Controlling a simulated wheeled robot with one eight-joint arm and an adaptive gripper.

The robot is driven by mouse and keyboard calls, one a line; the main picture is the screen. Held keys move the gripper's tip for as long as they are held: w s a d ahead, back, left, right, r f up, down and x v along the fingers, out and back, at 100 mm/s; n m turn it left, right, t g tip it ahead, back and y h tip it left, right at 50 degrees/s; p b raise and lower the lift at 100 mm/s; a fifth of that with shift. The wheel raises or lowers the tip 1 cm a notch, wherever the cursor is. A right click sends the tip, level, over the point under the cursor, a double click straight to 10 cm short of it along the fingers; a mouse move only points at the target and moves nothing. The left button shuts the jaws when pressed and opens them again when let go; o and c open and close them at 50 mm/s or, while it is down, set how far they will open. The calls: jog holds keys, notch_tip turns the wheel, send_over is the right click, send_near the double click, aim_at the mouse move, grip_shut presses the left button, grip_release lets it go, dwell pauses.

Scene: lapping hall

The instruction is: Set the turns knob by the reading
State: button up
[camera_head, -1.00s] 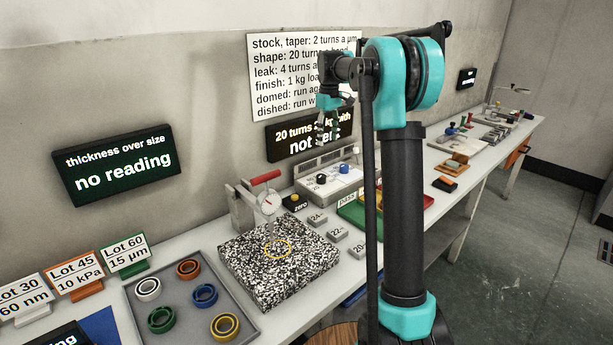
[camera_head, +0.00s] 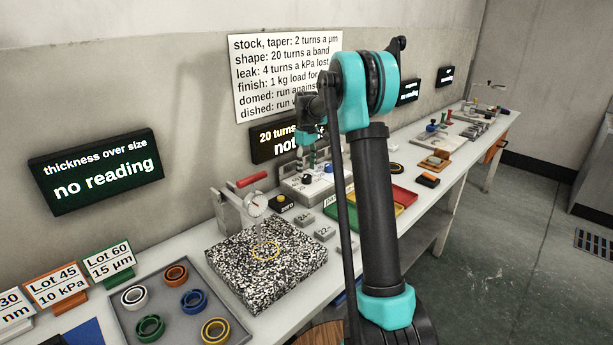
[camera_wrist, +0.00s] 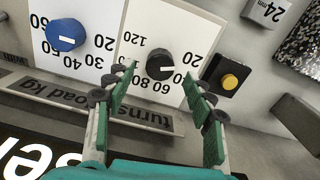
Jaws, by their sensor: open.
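The turns knob (camera_wrist: 160,66) is black with a white mark, on a white dial numbered up to 120. A blue knob (camera_wrist: 66,35) sits on the neighbouring dial. The label strip (camera_wrist: 100,105) reads "turns" and "load kg", upside down in the wrist view. My gripper (camera_wrist: 160,82) is open and empty, its green-padded fingers on either side of the black knob in the picture; contact cannot be told. In the head view, my gripper (camera_head: 318,152) hangs over the knob box (camera_head: 300,195). The wall display (camera_head: 265,137) behind it is partly hidden by my arm.
A black block with a yellow button (camera_wrist: 228,80) stands beside the dials. The thickness display (camera_head: 95,170) reads "no reading". A speckled plate (camera_head: 265,265) with a dial gauge (camera_head: 256,204), a tray of rings (camera_head: 125,315) and small blocks stand on the bench.

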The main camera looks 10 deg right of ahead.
aim_at(307, 175)
jog(key=shift+f, duration=1.85)
jog(key=shift+c, duration=0.5)
jog(key=c, duration=1.1)
jog(key=shift+o, duration=0.2)
jog(key=shift+m, duration=0.4)
jog(key=m, duration=0.3)
jog(key=shift+m, duration=2.4)
